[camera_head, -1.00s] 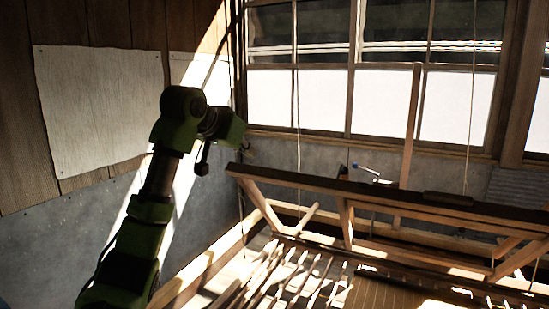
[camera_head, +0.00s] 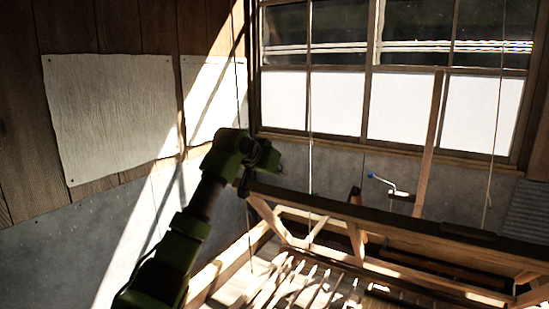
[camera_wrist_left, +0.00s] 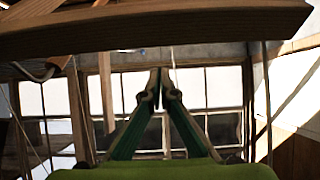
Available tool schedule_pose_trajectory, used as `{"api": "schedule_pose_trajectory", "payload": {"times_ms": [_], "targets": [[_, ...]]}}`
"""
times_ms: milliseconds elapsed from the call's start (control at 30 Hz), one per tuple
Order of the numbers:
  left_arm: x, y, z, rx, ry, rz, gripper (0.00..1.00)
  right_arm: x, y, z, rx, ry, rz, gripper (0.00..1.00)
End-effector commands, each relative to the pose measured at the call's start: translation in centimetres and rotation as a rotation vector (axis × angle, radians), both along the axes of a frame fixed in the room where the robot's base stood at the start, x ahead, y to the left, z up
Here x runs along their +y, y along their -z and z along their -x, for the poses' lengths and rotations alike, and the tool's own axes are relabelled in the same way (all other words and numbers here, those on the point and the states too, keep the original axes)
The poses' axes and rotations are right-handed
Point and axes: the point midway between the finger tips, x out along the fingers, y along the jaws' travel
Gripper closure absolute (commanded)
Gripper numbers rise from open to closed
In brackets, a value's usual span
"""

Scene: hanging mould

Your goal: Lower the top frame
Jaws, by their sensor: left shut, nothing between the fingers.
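The top frame (camera_head: 400,222) is a long dark wooden beam with lighter struts below, running from the middle of the head view to the right edge. A wooden beam (camera_wrist_left: 150,30), apparently part of it, crosses the top of the left wrist view. My left gripper (camera_wrist_left: 161,84) is shut and empty, with its fingers below that beam in the picture. In the head view, my left gripper (camera_head: 266,157) is by the frame's left end, its fingertips hidden or too dark to make out. I cannot tell whether it touches the frame. My right gripper is not in view.
Thin cords (camera_head: 309,120) hang in front of the window (camera_head: 400,100). A crank with a blue knob (camera_head: 388,182) and an upright wooden post (camera_head: 428,140) stand behind the frame. Several slats (camera_head: 290,283) lie below. Paper sheets (camera_head: 110,115) hang on the left wall.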

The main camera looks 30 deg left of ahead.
Motion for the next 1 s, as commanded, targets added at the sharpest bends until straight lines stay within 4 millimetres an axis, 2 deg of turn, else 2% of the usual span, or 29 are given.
{"api": "schedule_pose_trajectory", "payload": {"times_ms": [100,200,600,1000], "targets": [[0.2,0.7,1.1,0.000,-0.002,-0.004,1.00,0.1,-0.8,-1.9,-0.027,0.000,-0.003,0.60],[0.2,1.2,1.7,0.000,-0.002,-0.002,1.00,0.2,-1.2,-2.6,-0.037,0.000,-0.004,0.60],[0.1,2.1,2.7,-0.001,-0.002,-0.001,1.00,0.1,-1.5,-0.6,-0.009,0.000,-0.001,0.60],[-0.1,2.6,2.8,-0.014,-0.001,-0.002,1.00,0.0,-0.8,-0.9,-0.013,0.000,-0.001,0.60]]}}
